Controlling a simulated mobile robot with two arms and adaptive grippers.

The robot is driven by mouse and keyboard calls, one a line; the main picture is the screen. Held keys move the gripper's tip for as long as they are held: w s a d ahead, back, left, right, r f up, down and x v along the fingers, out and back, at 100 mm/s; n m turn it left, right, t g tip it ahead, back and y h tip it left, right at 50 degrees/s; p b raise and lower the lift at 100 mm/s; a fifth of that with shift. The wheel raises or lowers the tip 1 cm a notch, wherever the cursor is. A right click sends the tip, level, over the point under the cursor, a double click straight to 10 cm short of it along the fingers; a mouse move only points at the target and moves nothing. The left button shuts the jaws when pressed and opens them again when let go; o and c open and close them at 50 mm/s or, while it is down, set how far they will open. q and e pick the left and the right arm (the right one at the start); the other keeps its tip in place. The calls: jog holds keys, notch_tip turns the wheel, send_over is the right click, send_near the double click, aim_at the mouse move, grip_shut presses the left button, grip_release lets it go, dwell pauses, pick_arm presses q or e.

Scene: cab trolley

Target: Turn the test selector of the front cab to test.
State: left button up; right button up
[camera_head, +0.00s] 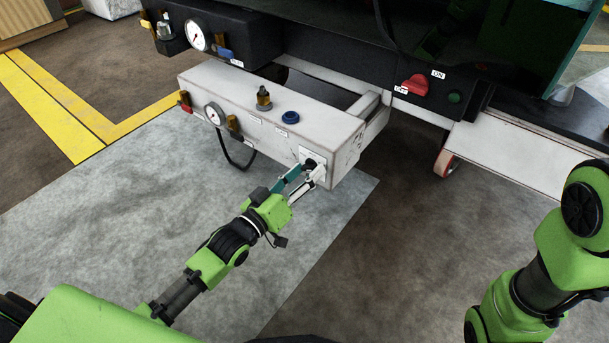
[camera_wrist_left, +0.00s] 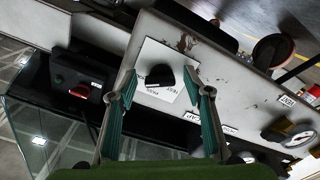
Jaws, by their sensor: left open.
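The test selector is a black knob (camera_head: 311,162) on a white label plate (camera_head: 319,153), at the near right end of the pale front beam (camera_head: 255,88). My left gripper (camera_head: 306,172) is open, with its teal fingers reaching up to the plate. In the left wrist view the knob (camera_wrist_left: 160,75) shows between and just beyond the open fingers (camera_wrist_left: 163,90), with no visible contact. The plate carries lettering that includes TEST, but the knob's exact setting is hard to read. My right gripper is out of view.
A gauge (camera_head: 214,114) and a blue cap (camera_head: 290,117) are on the same beam. Behind it, the dark cab front carries a red switch (camera_head: 414,85) marked ON and OFF and a green button (camera_head: 454,97). The floor in front of the beam is clear.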

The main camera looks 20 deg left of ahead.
pick_arm(q)
jog(key=c, duration=1.1)
jog(key=shift+r, duration=0.1)
